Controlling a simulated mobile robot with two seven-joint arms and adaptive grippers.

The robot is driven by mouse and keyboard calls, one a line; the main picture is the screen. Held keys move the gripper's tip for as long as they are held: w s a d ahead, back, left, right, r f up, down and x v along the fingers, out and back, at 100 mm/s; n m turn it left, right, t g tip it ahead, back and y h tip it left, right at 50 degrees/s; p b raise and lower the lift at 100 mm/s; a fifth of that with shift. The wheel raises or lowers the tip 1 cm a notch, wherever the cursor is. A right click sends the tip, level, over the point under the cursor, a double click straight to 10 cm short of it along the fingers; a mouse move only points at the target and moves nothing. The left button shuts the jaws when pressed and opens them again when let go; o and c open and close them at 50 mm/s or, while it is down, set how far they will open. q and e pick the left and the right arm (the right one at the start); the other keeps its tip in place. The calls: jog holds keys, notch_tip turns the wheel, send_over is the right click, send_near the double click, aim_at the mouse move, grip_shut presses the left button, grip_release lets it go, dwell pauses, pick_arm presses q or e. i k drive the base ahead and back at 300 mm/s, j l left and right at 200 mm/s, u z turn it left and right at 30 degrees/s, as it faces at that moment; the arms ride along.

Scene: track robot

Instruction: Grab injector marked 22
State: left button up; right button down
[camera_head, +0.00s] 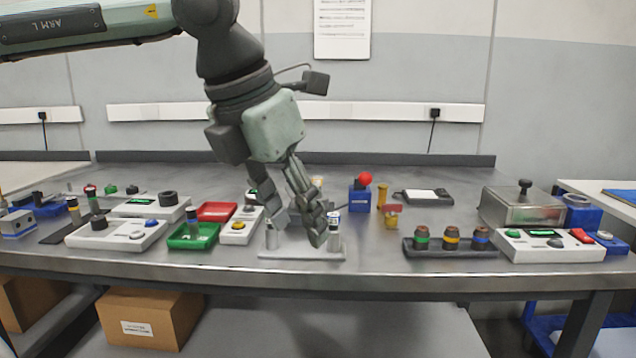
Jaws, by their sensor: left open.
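My left gripper (297,228) reaches down from above and is open over a small white stand (301,253) near the front middle of the table. Silver cylindrical pieces stand on it; one silver cylinder (333,238) shows at its right end, just right of the fingers. Another silver cylinder (271,238) shows at its left end, beside the left finger. The fingers hide the middle of the stand, so I cannot tell what is between them. No number 22 can be read on any piece. My right gripper is not in view.
Left of the stand are a green tray (194,237), a red tray (217,211) and white control boxes. Behind it is a blue block with a red ball (365,178). To the right are a dark rack (450,249) of banded pieces and a white device (548,246).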

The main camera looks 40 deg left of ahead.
aim_at(317, 180)
jog(key=i+j, duration=0.9)
